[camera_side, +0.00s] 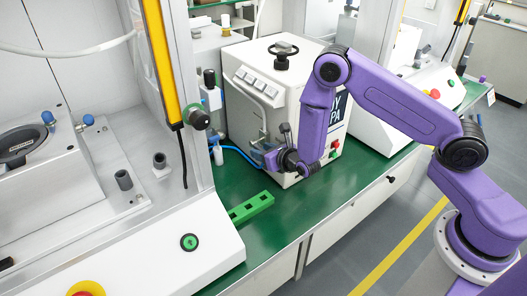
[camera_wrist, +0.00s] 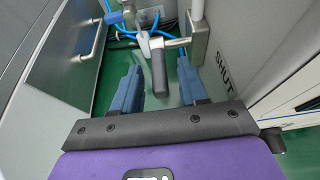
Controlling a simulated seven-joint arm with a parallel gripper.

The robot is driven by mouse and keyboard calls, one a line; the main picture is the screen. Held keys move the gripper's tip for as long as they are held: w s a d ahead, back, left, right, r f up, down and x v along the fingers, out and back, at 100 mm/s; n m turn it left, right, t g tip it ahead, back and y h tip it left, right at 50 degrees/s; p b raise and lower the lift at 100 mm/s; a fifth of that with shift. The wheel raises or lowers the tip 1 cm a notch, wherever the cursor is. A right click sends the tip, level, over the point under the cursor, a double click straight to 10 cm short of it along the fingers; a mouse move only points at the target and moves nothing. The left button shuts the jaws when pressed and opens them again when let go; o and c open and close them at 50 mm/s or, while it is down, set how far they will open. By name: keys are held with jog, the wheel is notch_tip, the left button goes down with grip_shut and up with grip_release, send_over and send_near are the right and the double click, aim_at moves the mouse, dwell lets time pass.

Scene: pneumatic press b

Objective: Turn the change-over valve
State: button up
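The change-over valve shows in the wrist view as a metal hub (camera_wrist: 150,43) with a dark grey lever handle (camera_wrist: 158,77). The handle points toward my wrist in the picture. My gripper (camera_wrist: 158,68) is open, with one blue-grey finger on each side of the handle. Gaps show between the handle and both fingers, so it appears ungripped. In the side view my gripper (camera_side: 277,157) is low beside the front left of the white press (camera_side: 262,105). There, the arm and gripper make the valve hard to make out.
A metal bracket (camera_wrist: 200,38) and the press wall marked SHUT (camera_wrist: 224,75) stand close right of the fingers. Blue hoses (camera_wrist: 125,32) run behind the valve. A green slotted block (camera_side: 250,207) lies on the green bench, with bare bench (camera_side: 300,215) to its right.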

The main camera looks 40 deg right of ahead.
jog(key=shift+s, duration=0.1)
jog(key=v, duration=1.7)
jog(key=shift+r, duration=0.15)
jog(key=shift+o, duration=0.2)
jog(key=n+t+h, duration=0.3)
jog(key=n+h, duration=0.4)
jog(key=n, duration=0.6)
send_near(259, 146)
jog(key=x, duration=0.7)
jog(key=f+x, duration=0.1)
jog(key=x, duration=0.2)
jog(key=shift+w+d, duration=0.25)
jog(key=shift+d, duration=0.05)
grip_shut()
